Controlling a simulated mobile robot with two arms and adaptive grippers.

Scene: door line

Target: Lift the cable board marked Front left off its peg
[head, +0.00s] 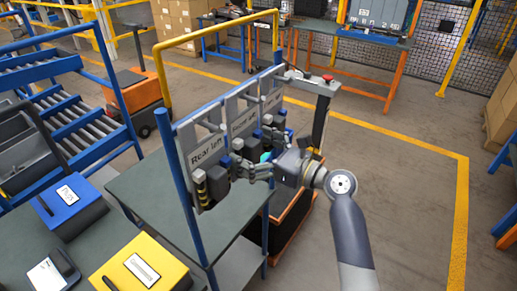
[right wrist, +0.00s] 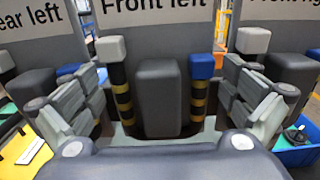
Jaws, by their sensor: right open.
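The cable board marked Front left (head: 242,120) hangs in the middle of a row of three grey boards on the rack. In the right wrist view the Front left board (right wrist: 160,22) faces me, its label cut by the top edge. Below the label are a grey block (right wrist: 158,98) and two black-and-yellow striped cables, one with a white cap (right wrist: 111,48) and one with a blue cap (right wrist: 202,66). My right gripper (head: 258,168) is open, its fingers spread either side of the cables and block (right wrist: 160,84). The peg is hidden. My left gripper is not in view.
The Rear left board (head: 207,152) and another board (head: 271,100) hang close on either side. A blue post (head: 186,195) stands at the rack's near end. A blue box (head: 70,207) and a yellow box (head: 140,265) stand at lower left. Floor at right is clear.

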